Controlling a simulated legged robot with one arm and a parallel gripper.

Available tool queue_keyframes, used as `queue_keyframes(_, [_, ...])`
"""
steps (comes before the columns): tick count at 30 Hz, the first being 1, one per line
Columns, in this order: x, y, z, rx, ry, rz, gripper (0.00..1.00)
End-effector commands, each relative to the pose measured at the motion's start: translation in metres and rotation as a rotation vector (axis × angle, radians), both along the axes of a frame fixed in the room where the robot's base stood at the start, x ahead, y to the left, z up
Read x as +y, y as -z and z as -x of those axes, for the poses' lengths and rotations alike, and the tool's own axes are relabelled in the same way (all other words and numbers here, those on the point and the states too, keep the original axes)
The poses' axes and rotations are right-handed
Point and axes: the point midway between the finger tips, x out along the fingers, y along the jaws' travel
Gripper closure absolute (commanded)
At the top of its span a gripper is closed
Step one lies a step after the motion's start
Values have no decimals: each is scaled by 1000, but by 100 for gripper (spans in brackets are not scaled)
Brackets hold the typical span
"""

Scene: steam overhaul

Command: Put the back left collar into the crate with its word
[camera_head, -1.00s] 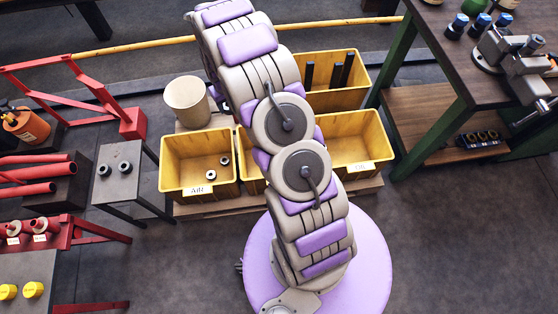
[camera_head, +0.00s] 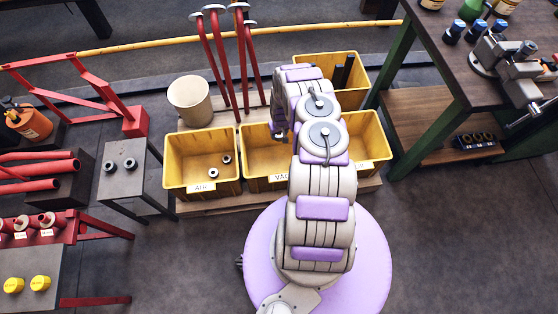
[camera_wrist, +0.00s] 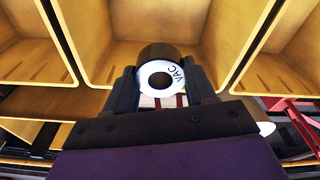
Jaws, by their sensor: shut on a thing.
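My gripper (camera_wrist: 162,88) is shut on a collar (camera_wrist: 146,76) with a dark body and a pale end ring that reads VAC. In the head view my gripper (camera_head: 281,131) hangs by the middle yellow crate (camera_head: 266,183), whose label starts "VA", its end partly hidden by my arm. The collar cannot be made out there. The wrist view shows yellow crate walls beyond the collar. The crate labelled AIR (camera_head: 203,187) stands to the left with two collars (camera_head: 220,165) inside. Two more collars (camera_head: 121,165) sit on a small grey table (camera_head: 128,185).
Another yellow crate (camera_head: 356,92) behind holds dark bars. A beige bin (camera_head: 190,100) and red pipes (camera_head: 240,60) stand behind the crates. A workbench (camera_head: 455,75) is at the right.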

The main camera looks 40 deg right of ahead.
Motion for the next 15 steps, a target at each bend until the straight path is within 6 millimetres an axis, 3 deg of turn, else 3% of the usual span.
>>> queue_keyframes(15, [5, 39, 1, 0, 0, 10, 100])
